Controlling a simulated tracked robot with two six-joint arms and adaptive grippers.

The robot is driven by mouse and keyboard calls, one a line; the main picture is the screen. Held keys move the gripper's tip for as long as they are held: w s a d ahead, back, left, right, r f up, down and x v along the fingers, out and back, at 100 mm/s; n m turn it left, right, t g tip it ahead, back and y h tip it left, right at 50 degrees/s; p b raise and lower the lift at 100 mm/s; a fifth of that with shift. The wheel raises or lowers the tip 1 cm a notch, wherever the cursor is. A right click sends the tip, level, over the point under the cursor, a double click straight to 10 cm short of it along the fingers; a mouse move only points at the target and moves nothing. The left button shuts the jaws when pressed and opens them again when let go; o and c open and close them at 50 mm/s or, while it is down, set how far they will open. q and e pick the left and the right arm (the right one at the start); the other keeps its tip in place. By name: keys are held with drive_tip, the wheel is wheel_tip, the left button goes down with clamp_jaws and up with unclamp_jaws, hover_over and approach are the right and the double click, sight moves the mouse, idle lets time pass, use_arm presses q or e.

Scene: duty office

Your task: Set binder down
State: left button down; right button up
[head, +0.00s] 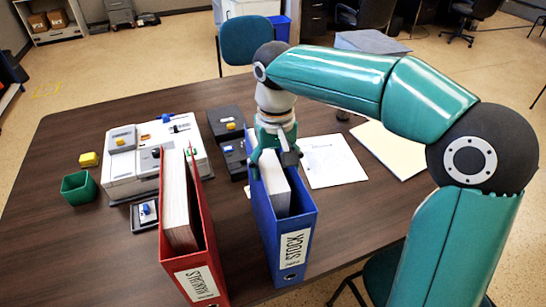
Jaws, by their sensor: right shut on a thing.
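A blue binder (286,245) with a label reading STOCK stands upright on the dark wooden table (90,250), spine toward me. My right gripper (272,165) is shut on the far upper part of the blue binder. The binder's bottom is at or very near the tabletop; I cannot tell whether it touches. A red binder (200,270) labelled MANUALS stands to its left, apart from it. My left gripper is not in view.
A white device (125,170) stands behind the red binder, with a green cup (78,188) and yellow block (88,159) to its left. Dark devices (226,122) stand behind the blue binder. Papers (332,160) and a folder (388,148) lie right. Chairs stand around the table.

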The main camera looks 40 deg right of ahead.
idle(0.3)
drive_tip(key=o, duration=1.8)
drive_tip(key=shift+f, duration=0.1)
